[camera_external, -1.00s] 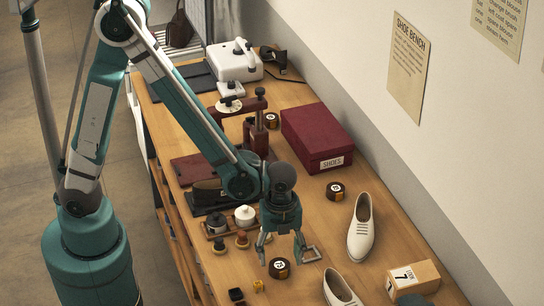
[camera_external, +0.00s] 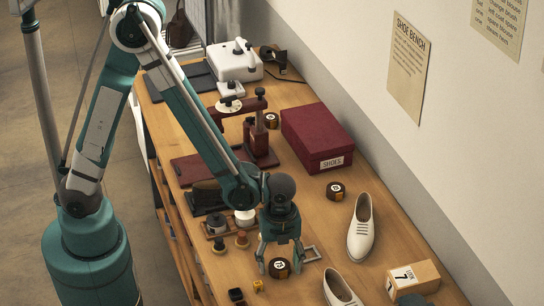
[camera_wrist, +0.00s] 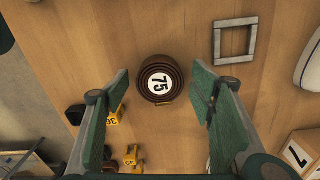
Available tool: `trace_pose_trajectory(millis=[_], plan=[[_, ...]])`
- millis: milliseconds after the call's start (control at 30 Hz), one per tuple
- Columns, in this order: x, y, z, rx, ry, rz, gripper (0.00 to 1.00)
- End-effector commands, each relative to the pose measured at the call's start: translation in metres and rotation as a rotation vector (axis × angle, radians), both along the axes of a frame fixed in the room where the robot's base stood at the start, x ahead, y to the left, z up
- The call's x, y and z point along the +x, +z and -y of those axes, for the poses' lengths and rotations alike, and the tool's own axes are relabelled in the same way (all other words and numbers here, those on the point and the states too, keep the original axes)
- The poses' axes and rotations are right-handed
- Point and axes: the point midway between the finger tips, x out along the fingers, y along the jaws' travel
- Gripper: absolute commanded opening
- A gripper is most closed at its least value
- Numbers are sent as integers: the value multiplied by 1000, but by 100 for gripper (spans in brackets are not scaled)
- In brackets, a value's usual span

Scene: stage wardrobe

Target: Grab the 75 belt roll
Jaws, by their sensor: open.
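The 75 belt roll (camera_wrist: 160,80) is a dark brown coil with a white label reading 75. It lies flat on the wooden bench and also shows in the external view (camera_external: 279,267). My gripper (camera_wrist: 159,104) is open, with one finger to the left of the roll and one to the right, apart from it. In the external view, my gripper (camera_external: 281,262) hangs above the bench with its fingers around the roll's place.
A grey square buckle frame (camera_wrist: 235,40) lies to the right of the roll. Small yellow number tags (camera_wrist: 117,115) lie at the left. A maroon shoe box (camera_external: 316,135) stands behind.

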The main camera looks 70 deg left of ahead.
Motion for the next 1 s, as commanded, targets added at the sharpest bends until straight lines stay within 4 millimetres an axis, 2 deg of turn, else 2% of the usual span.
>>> trace_pose_trajectory(millis=[100,333,767,1000], plan=[[0,0,0,0,0,0,55],[0,0,0,0,0,0,25],[0,2,0,0,0,0,24],[0,14,0,0,0,0,24]])
